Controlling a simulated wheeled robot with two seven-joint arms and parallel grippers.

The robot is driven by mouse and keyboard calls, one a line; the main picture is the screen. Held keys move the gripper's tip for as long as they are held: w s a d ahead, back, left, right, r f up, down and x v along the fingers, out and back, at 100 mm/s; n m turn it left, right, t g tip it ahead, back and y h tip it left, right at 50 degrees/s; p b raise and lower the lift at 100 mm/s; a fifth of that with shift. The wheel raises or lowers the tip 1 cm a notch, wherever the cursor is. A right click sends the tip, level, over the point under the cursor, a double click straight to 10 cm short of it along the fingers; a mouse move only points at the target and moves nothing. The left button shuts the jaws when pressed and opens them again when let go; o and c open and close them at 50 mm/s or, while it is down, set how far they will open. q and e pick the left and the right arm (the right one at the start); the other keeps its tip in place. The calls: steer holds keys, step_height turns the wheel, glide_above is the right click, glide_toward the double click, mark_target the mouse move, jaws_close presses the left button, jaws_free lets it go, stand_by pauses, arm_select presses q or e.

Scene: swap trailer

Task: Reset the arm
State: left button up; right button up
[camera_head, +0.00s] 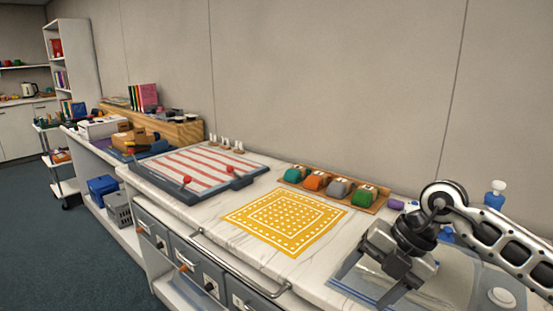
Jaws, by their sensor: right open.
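My right arm comes in from the right side of the head view. My right gripper (364,286) is open and empty, its fingers pointing down and to the left. It is over the front right part of the counter, above a grey-blue mat (454,274). The arm and gripper hide part of that mat. My left arm and left gripper are not in view.
A yellow patterned mat (285,222) lies left of the gripper on the white counter (222,224). Behind it a wooden rack (330,188) holds several coloured objects. A red-striped tray (198,170) is further left.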

steer(key=s+a+r+m+t+y+b, duration=0.1)
steer(key=s+a+m+y, duration=0.1)
steer(key=s+a+y, duration=0.4)
steer(key=s+a+r+m+t+y, duration=0.1)
steer(key=s+a+y, duration=0.1)
steer(key=a+y, duration=0.7)
steer(key=d+f+m+t+h+b, duration=0.1)
steer(key=d+f+m+t+h, duration=0.5)
steer(key=m, duration=0.5)
steer(key=d+f+m+t+h+b, duration=0.1)
steer(key=d+f+m+t+h, duration=0.2)
steer(key=f+m+t+h, duration=0.55)
steer(key=s+d+f+m+g+h, duration=0.3)
steer(key=s+f+m+g, duration=0.3)
steer(key=s+f, duration=0.4)
steer(key=shift+d+f+g, duration=0.35)
steer(key=shift+d+f, duration=0.05)
steer(key=shift+f, duration=0.2)
